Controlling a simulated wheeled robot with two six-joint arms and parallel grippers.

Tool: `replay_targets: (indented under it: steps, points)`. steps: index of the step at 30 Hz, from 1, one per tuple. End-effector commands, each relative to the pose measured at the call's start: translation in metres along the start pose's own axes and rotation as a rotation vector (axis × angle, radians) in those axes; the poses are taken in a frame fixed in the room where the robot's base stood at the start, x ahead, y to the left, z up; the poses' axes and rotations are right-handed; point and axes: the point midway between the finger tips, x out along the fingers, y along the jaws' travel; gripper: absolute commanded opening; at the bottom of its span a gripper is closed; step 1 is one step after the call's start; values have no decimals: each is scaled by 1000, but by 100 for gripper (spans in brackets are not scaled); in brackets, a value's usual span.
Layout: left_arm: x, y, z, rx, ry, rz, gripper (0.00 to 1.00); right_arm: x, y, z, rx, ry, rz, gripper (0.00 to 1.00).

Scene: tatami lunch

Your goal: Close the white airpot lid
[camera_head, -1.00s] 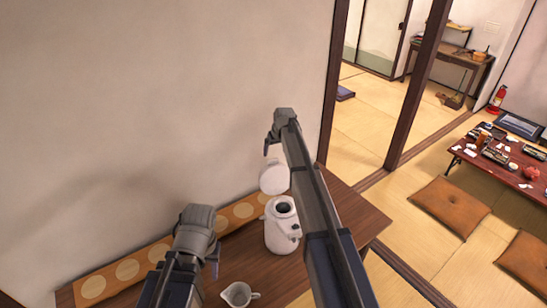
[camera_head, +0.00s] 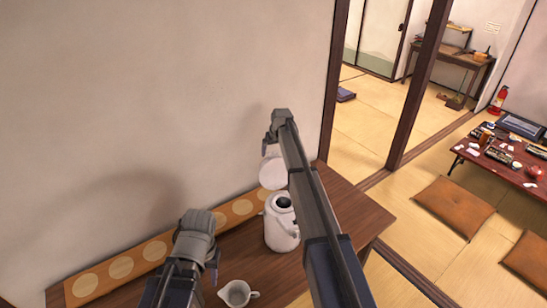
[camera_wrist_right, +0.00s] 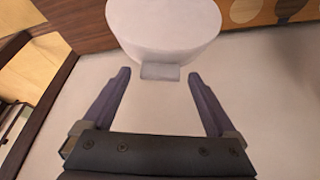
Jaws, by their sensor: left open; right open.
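The white airpot (camera_head: 280,236) stands upright on the brown wooden table, its dark top opening showing. Its round white lid (camera_head: 272,174) stands raised behind the opening, tipped up and open. My right gripper (camera_head: 267,145) is above and behind the raised lid, with its arm passing just right of the airpot. In the right wrist view the open, empty fingers (camera_wrist_right: 158,75) are close to the lid (camera_wrist_right: 163,28), with its small grey tab between and beyond the fingertips. No contact can be made out. My left gripper (camera_head: 212,265) is low, left of the airpot; its fingers are mostly hidden.
A small white pitcher (camera_head: 236,293) stands on the table (camera_head: 345,205) in front of the airpot. An orange board with pale circles (camera_head: 155,251) runs along the wall (camera_head: 150,100) behind. Tatami floor, cushions (camera_head: 455,206) and a low table (camera_head: 510,165) lie to the right.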

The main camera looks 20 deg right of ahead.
Motion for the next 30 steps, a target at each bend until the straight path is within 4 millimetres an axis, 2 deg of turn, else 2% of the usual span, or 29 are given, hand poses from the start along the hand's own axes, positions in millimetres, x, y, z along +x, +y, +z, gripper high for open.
replay_targets:
  steps: [9,30]
  points:
    - [3,0,0,0,0,0,44,3,0,0,0,0,0,92]
    - [3,0,0,0,0,0,44,3,0,0,0,0,0,14]
